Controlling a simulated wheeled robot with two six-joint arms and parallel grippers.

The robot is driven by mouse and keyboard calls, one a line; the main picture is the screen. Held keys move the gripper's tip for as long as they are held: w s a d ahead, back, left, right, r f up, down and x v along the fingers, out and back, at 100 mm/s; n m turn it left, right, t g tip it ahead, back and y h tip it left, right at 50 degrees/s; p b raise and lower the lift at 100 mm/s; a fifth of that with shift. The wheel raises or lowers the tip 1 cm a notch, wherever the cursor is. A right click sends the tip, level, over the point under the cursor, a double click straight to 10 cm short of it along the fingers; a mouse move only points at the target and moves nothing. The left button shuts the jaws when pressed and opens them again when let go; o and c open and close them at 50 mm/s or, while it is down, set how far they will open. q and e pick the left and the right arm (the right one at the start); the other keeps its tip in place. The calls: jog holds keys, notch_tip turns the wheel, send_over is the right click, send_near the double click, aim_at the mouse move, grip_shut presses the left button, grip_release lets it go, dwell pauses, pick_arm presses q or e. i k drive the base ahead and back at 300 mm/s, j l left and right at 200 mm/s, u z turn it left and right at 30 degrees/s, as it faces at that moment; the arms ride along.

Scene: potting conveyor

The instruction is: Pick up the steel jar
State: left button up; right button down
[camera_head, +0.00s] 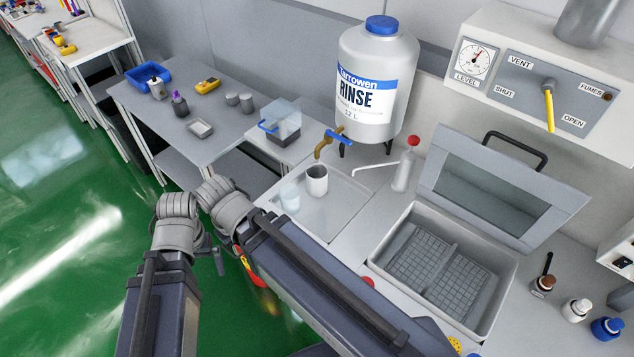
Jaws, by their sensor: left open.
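A small grey cylindrical cup that looks like the steel jar (317,180) stands upright on the pale tray under the rinse tap. Its open mouth faces up, and nothing holds it. My left gripper (221,259) shows only in part, low and left of the tray, among my arm links. It is open, apart from the cup, and I see nothing between its fingers. My right gripper is not in view.
The rinse tank (378,85) and its tap (325,145) stand close above the cup. A clear glass (289,197) is beside it. A wash bottle (405,165) and lidded basin (440,275) are to the right. Two grey cylinders (239,100) stand on the back table.

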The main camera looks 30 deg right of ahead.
aim_at(316, 188)
jog(key=z, duration=0.7)
jog(key=j+z, duration=0.1)
jog(key=z, duration=0.35)
jog(key=j+z, duration=0.15)
jog(key=z, duration=0.3)
jog(key=j+z, duration=0.2)
jog(key=z, duration=0.25)
jog(key=j+z, duration=0.15)
jog(key=z, duration=0.3)
jog(key=k+j+z, duration=0.15)
jog(key=j+z, duration=0.2)
jog(key=k+j+z, duration=0.15)
jog(key=j+z, duration=0.25)
jog(key=k+j, duration=0.2)
jog(key=j, duration=0.15)
jog(key=k+j, duration=0.25)
jog(key=j+z, duration=0.05)
